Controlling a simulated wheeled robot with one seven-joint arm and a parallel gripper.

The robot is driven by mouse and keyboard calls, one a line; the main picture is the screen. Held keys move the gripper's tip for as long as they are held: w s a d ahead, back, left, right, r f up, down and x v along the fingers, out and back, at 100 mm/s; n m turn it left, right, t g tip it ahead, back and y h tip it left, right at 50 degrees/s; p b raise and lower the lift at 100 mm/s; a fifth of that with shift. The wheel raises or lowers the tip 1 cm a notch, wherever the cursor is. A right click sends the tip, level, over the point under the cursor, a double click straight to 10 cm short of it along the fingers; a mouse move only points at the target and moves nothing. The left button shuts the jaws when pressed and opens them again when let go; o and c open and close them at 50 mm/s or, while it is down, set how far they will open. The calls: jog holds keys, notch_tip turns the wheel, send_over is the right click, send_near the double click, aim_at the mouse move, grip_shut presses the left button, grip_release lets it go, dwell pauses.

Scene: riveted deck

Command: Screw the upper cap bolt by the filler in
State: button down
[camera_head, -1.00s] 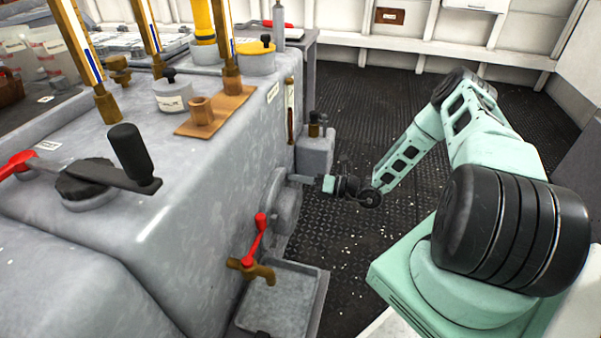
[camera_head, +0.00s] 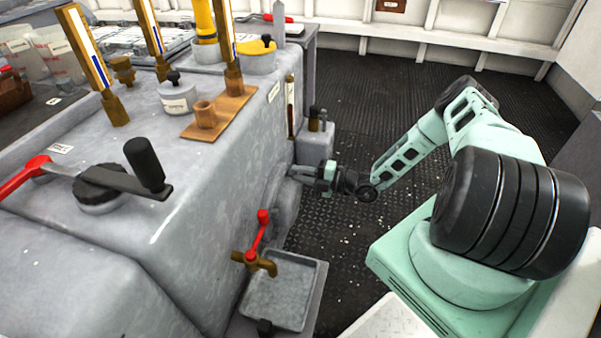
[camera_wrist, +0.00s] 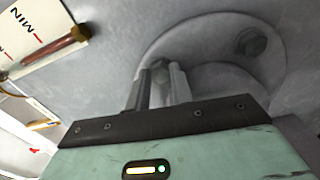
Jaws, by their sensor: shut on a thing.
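A round grey cap (camera_head: 279,205) stands out from the side of the grey machine casing, and it also fills much of the wrist view (camera_wrist: 205,30). My gripper (camera_head: 296,174) reaches the upper part of this cap from the right. In the wrist view its two grey fingers (camera_wrist: 161,80) are closed on a bolt (camera_wrist: 160,64) at the cap's rim. Only a small part of this bolt shows between the fingers, so how deep it sits cannot be told. A second, dark bolt (camera_wrist: 250,42) sits in the cap face, apart from my gripper.
A brass tap with a red lever (camera_head: 262,235) juts out below the cap, over a grey tray (camera_head: 285,290). A gauge plate marked MIN (camera_wrist: 38,35) is close by on the casing. A small grey box (camera_head: 317,145) stands behind my gripper. Dark deck lies open to the right.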

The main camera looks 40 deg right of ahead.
jog(key=shift+s+f+m, duration=0.1)
jog(key=shift+s+m, duration=0.05)
jog(key=shift+m, duration=0.45)
jog(key=shift+d+m, duration=0.1)
jog(key=shift+m, duration=0.2)
jog(key=c, duration=1.2)
grip_release()
